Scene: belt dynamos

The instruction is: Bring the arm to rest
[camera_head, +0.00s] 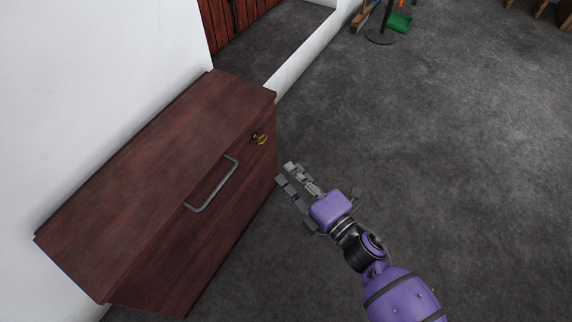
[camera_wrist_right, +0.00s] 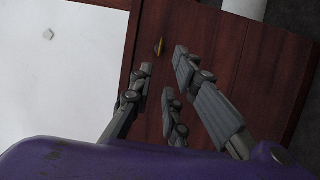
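My right arm, purple and black, comes in from the lower right in the head view. Its gripper (camera_head: 289,177) is held in the air just to the right of a dark red-brown wooden cabinet (camera_head: 150,190), apart from it. The fingers are spread with nothing between them. In the right wrist view, the open fingers (camera_wrist_right: 165,85) point toward the cabinet front (camera_wrist_right: 225,40), with a small brass key (camera_wrist_right: 159,47) beyond them. My left gripper is not in either view.
The cabinet has a grey bar handle (camera_head: 212,185) and a brass key (camera_head: 261,139) on its front. A white wall (camera_head: 90,80) stands behind it. The grey floor (camera_head: 460,130) to the right is wide and clear. A green dustpan (camera_head: 400,22) lies far back.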

